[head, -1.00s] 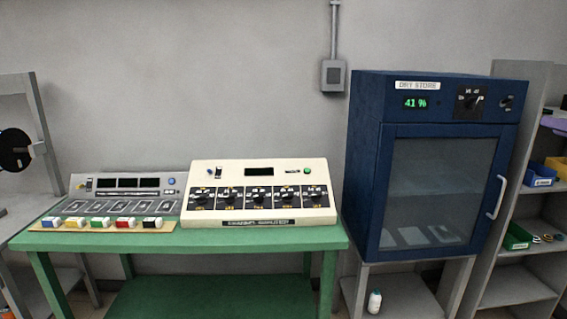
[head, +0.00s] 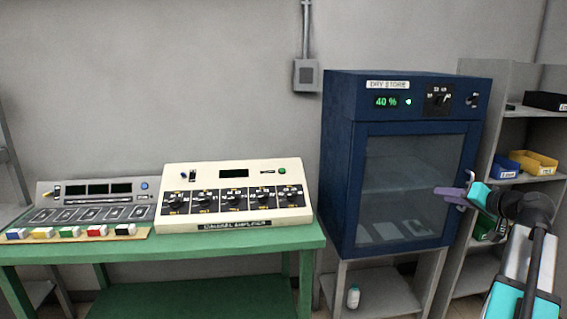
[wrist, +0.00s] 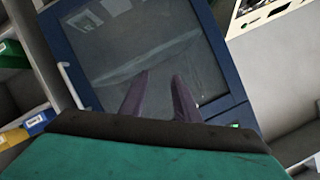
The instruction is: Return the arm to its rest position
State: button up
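My arm comes in from the lower right of the head view. My gripper (head: 449,197) has two purple fingers, pointing left in front of the right edge of the dry store cabinet's door. In the wrist view the fingers of my gripper (wrist: 161,75) stand apart with nothing seen between them, and the cabinet's glass door (wrist: 130,45) is behind them. The blue dry store cabinet (head: 345,190) has its door shut. My gripper and arm hide most of its door handle in the head view; whether they touch it I cannot tell.
A grey shelf unit (head: 525,115) with a blue bin (head: 503,166), a yellow bin (head: 533,163) and a black box (head: 545,101) stands behind my arm. A green table (head: 200,247) at the left holds a cream amplifier (head: 235,172) and a grey console (head: 110,187). A white bottle (head: 353,296) stands under the cabinet.

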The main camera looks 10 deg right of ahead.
jog(key=w+a+f+g+y, duration=0.15)
jog(key=a+f, duration=0.25)
jog(key=f, duration=0.4)
jog(key=w+a+f+g, duration=0.1)
jog(key=w+a+f, duration=0.1)
jog(key=a+f, duration=0.45)
jog(key=w+a+f+g+y, duration=0.1)
jog(key=w+a+f+g, duration=0.15)
jog(key=f, duration=0.65)
jog(key=s+a+f+n+g+p, duration=0.1)
jog(key=s+a+f+g, duration=0.15)
jog(key=a+f, duration=0.75)
jog(key=s+a+f+g, duration=0.25)
jog(key=a+f, duration=0.45)
jog(key=f, duration=0.5)
jog(key=s+a+f+n+g, duration=0.2)
jog(key=s+a+f+g, duration=0.3)
jog(key=s+a+f, duration=0.95)
jog(key=s+a+f+n+g+h, duration=0.1)
jog(key=s+f, duration=0.2)
jog(key=s, duration=0.3)
jog(key=s+a+f+n+g+h, duration=0.1)
jog(key=s+f+g, duration=0.1)
jog(key=s, duration=0.5)
jog(key=s+a+f+n+g+h+p, duration=0.1)
jog(key=s+f, duration=0.3)
jog(key=s, duration=0.3)
jog(key=shift+f+g, duration=0.3)
